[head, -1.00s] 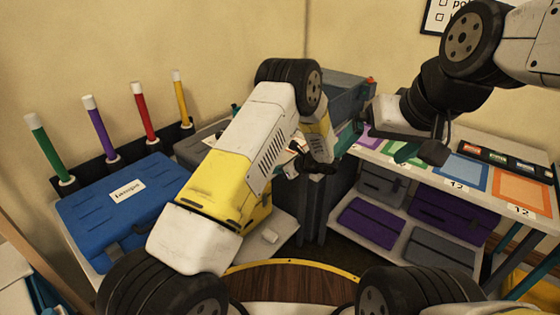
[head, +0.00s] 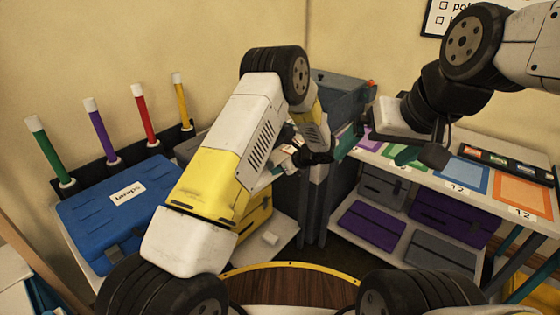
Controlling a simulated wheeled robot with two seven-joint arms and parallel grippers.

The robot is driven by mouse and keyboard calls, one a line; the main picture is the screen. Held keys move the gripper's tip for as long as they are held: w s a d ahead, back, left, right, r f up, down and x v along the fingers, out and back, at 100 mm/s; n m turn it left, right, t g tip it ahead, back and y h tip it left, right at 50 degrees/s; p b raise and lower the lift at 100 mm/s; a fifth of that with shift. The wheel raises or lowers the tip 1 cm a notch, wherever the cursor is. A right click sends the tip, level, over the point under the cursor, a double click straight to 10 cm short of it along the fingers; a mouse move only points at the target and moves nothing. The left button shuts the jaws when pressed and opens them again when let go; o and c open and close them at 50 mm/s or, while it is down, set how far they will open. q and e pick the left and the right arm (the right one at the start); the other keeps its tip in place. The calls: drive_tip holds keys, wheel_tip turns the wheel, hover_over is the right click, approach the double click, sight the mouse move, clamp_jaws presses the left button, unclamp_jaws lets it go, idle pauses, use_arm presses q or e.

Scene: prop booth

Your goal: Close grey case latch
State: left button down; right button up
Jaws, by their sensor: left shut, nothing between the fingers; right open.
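A grey case (head: 188,150) lies behind the blue case at the back of the left table, mostly hidden by my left arm. Its latch cannot be seen. My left gripper (head: 318,157) is shut and empty, in front of a tall dark grey box (head: 338,92) and to the right of the grey case. My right gripper (head: 434,154) is open and empty above the right-hand table. Smaller grey cases (head: 384,186) and (head: 440,249) lie on the shelf below that table.
A blue case (head: 95,215) labelled "Lamps" lies on the left table, with coloured tubes (head: 103,130) standing behind it. A yellow case (head: 256,216) is partly under my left arm. Purple cases (head: 372,226) share the right shelf. Coloured mats (head: 522,190) cover the right table.

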sight(270, 163)
use_arm(q)
drive_tip(key=r+h, duration=0.1)
drive_tip(key=r+g+h, duration=0.1)
drive_tip(key=g+h, duration=0.1)
drive_tip(key=shift+w+a+r, duration=0.25)
drive_tip(key=shift+a+r, duration=0.15)
drive_tip(key=shift+w+a+r+g+h, duration=0.15)
drive_tip(key=shift+a+r+g+h, duration=0.05)
drive_tip(key=shift+r+g+h, duration=0.25)
drive_tip(key=shift+w+a+r+g+h, duration=0.15)
drive_tip(key=shift+r+g+h, duration=0.2)
drive_tip(key=shift+h, duration=0.2)
drive_tip(key=r+g+h, duration=0.1)
drive_tip(key=w+a+r+g+h, duration=0.1)
drive_tip(key=h, duration=0.1)
drive_tip(key=shift+a+g+h, duration=0.25)
drive_tip(key=shift+g+h, duration=0.05)
drive_tip(key=shift+d, duration=0.15)
drive_tip(key=shift+r, duration=0.15)
drive_tip(key=shift+r, duration=0.7)
